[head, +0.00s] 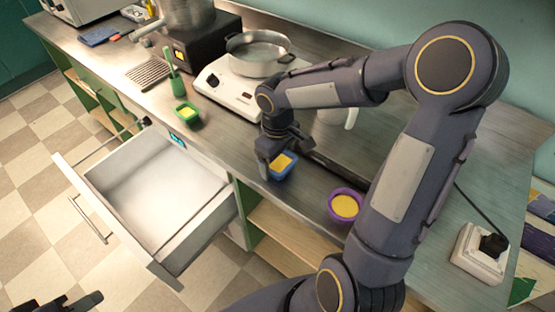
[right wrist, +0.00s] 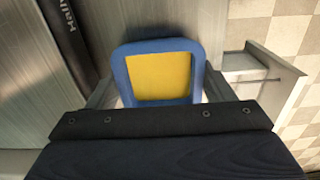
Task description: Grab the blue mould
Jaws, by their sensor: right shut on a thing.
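The blue mould (head: 281,171) is a small square dish filled with yellow, at the counter's front edge in the head view. My right gripper (head: 272,160) is shut on it from above. In the right wrist view the mould (right wrist: 118,70) sits between the two fingers (right wrist: 158,92), its yellow fill facing up; its near side is hidden by the gripper body. I cannot tell whether it touches the counter. My left gripper (head: 75,303) shows only as a dark tip at the bottom left of the head view; its jaws are unclear.
A green mould (head: 188,114) and a purple round mould (head: 345,206), both with yellow fill, stand on the counter (head: 425,245). A pot (head: 258,52) sits on a white hotplate (head: 224,92) behind. An open empty drawer (head: 160,185) juts out below the counter.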

